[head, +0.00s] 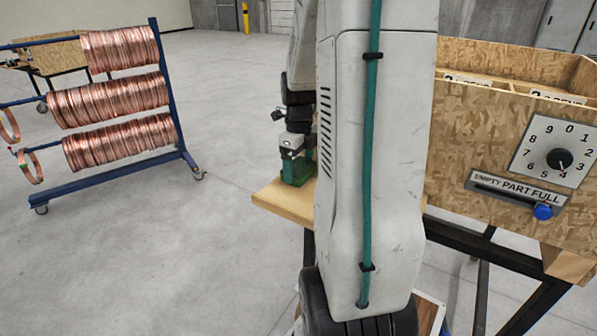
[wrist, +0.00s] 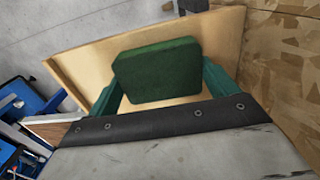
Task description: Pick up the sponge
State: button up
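The dark green sponge (wrist: 157,70) is a block with rounded corners, over a light wooden shelf in the wrist view. My gripper (wrist: 160,77) has a teal finger on each side of it, very close to its left and right edges. Whether both fingers press on it is not clear. In the head view, my gripper (head: 298,157) points down at the wooden shelf (head: 285,205), with the sponge (head: 296,174) low between its fingers. My own arm hides the shelf's right part. Whether the sponge rests on the shelf is hard to tell.
A chipboard bin (head: 480,130) with a dial and a sliding marker stands close on the right. A blue wheeled rack (head: 100,180) of copper coils stands at the left. Open concrete floor (head: 150,260) lies between. Blue items (wrist: 25,105) show at the wrist view's left edge.

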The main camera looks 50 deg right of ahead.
aim_at(299, 166)
jog(key=c, duration=0.3)
jog(key=shift+r, duration=0.1)
notch_tip(299, 166, up, 10)
jog(key=shift+f, duration=0.1)
jog(key=shift+o, duration=0.3)
dwell(0.3)
